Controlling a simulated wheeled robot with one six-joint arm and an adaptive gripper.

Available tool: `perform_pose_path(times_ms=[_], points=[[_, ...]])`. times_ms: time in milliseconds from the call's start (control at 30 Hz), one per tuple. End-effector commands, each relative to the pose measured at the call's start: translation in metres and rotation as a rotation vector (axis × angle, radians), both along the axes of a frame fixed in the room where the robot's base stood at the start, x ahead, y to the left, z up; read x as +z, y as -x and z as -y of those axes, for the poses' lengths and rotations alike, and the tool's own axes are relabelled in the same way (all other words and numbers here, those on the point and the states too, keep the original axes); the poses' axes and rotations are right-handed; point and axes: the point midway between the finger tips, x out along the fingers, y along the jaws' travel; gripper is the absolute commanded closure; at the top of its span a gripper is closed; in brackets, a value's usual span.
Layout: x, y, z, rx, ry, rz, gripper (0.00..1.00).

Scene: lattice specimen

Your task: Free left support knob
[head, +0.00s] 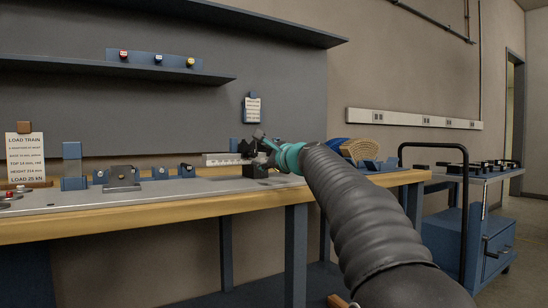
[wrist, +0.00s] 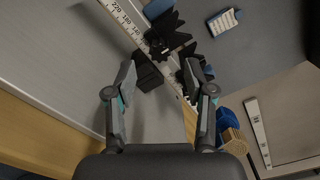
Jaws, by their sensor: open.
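My gripper (wrist: 160,73) is open, with its two fingers apart in the wrist view. A dark lobed part that looks like a knob (wrist: 159,48) shows just beyond the fingertips, beside a white ruler (wrist: 126,18). A black block (wrist: 146,76) lies between the fingertips in the picture; I cannot tell whether a finger touches it. More dark parts are partly hidden behind the right finger. Which part is the left support knob is unclear. In the head view my gripper (head: 258,147) is over the bench beside the ruler (head: 222,160), and hides much of the fixture.
The wood-edged bench (head: 150,217) carries several blue blocks and supports left of my gripper. A load train card (head: 25,160) stands at far left. A rolled tan and blue item (head: 361,148) lies behind my arm. A blue cart (head: 465,240) stands at right.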

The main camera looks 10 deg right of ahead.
Motion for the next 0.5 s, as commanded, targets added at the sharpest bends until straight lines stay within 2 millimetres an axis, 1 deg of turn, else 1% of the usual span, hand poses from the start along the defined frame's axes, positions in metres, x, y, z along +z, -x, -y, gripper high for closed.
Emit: perform_pose_path(times_ms=[33,100,233,400,500], points=[[0.001,0.01,0.003,-0.001,-0.001,0.0,0.46],[0.001,0.021,0.007,-0.001,0.0,0.0,0.46],[0.001,0.039,0.013,-0.001,0.0,0.001,0.46],[0.0,0.053,0.017,0.0,0.0,0.0,0.46],[0.0,0.056,0.018,0.0,-0.001,0.0,0.46]])
